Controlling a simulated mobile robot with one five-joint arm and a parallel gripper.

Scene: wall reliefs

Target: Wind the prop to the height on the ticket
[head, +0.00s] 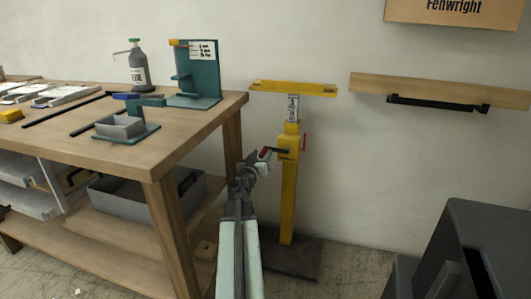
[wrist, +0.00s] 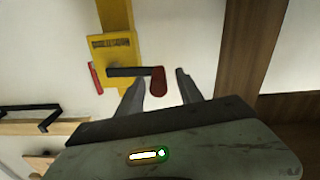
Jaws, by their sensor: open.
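The prop (head: 288,190) is a yellow post on a dark floor plate, with a flat yellow head (head: 293,88) and a white marked scale (head: 293,108) just below it. Its crank has a dark arm (head: 279,149) and a red grip. In the wrist view the red grip (wrist: 158,82) shows between the fingers of my gripper (wrist: 161,76), with gaps at both sides. My gripper (head: 256,162) is open at the crank in the head view. A red lever (head: 304,142) sits on the housing's other side. A white card (head: 202,50) on a teal stand has print too small to read.
A wooden workbench (head: 185,140) stands close left of my arm, holding a grey bottle (head: 138,68) and a small tray (head: 120,126). A wooden wall rail (head: 440,89) is at right. A dark grey box-like thing (head: 485,235) stands at lower right.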

